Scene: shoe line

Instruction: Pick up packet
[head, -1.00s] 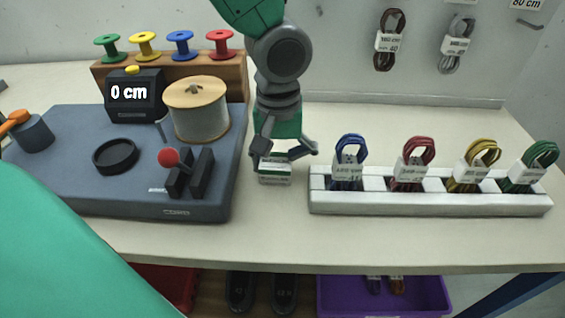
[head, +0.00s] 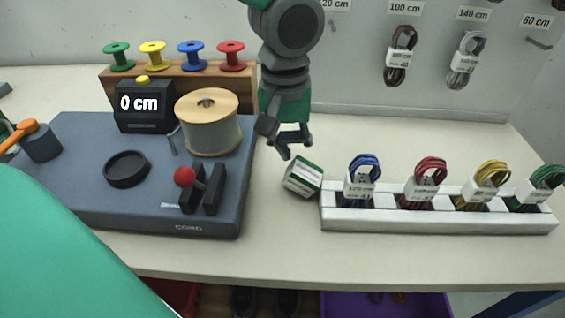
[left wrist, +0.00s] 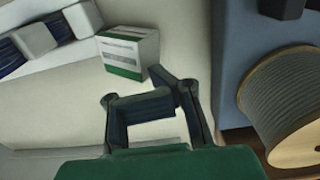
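The packet (head: 303,176) is a small white box with green faces. It stands on the table, turned at an angle, between the grey machine base and the white rack. It also shows in the left wrist view (left wrist: 130,50), just beyond my fingertips. My left gripper (head: 285,150) is above and behind the packet, to its left. I cannot tell whether a fingertip touches the packet. My right gripper is not in view.
The white rack (head: 440,219) with several cable bundles stands close to the packet's right. The grey base (head: 100,205) on the left carries a wire spool (head: 208,125) and a red-knobbed lever (head: 185,177). The table is clear in front of the packet.

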